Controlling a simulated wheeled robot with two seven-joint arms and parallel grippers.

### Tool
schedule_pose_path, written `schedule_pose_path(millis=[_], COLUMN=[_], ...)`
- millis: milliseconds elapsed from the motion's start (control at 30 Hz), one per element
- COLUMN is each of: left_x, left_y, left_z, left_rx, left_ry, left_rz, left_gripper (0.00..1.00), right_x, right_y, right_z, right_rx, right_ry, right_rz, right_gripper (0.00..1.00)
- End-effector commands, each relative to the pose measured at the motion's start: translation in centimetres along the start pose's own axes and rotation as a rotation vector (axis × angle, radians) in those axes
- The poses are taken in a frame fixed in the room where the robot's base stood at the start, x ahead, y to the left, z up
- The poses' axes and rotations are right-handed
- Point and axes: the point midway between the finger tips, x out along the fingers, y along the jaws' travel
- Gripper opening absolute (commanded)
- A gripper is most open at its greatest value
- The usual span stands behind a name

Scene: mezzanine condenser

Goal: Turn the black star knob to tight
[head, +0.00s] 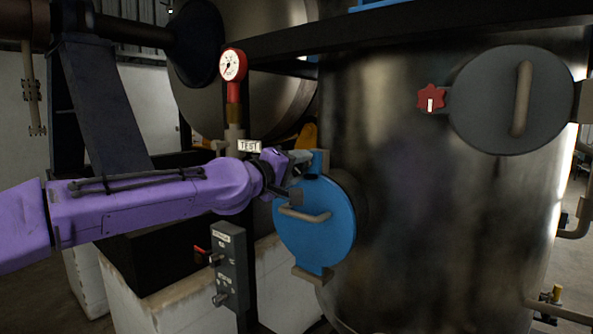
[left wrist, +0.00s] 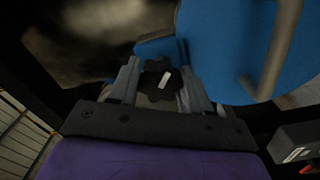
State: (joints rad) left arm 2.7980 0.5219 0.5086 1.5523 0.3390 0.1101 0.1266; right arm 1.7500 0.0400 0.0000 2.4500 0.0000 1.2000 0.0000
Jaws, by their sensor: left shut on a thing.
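The black star knob (left wrist: 158,86) shows in the left wrist view between the two fingers of my left gripper (left wrist: 158,82). It has a white pointer mark, tilted to the right at its top. In the head view my left gripper (head: 303,160) is at the upper edge of the round blue cover (head: 325,226) and hides the knob. The gripper is shut on the knob, with one finger on each side. The blue cover also shows in the left wrist view (left wrist: 222,50). My right gripper is in neither view.
The blue cover has a bar handle (head: 304,214) below my gripper. A red star knob (head: 430,97) sits beside a grey round hatch (head: 489,110) on the steel tank. A gauge (head: 232,66), a TEST sign (head: 249,146) and a grey switch box (head: 229,267) stand near my left arm.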

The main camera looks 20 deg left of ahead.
Motion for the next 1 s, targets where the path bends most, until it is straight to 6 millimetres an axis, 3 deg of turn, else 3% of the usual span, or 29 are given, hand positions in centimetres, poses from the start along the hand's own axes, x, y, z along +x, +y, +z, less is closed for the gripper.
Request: schedule_pose_path(millis=[600, 1000], left_x=[0.1, 0.1], left_y=[-0.7, -0.8], left_z=[0.4, 0.4], left_rx=[0.573, 0.817], left_ry=[-0.008, -0.013], left_rz=[-0.004, -0.005], left_gripper=[0.18, 0.18], right_x=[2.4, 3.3], right_y=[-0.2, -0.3], right_z=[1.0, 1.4], right_rx=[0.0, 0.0], right_ry=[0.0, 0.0], right_rz=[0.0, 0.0], right_gripper=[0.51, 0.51])
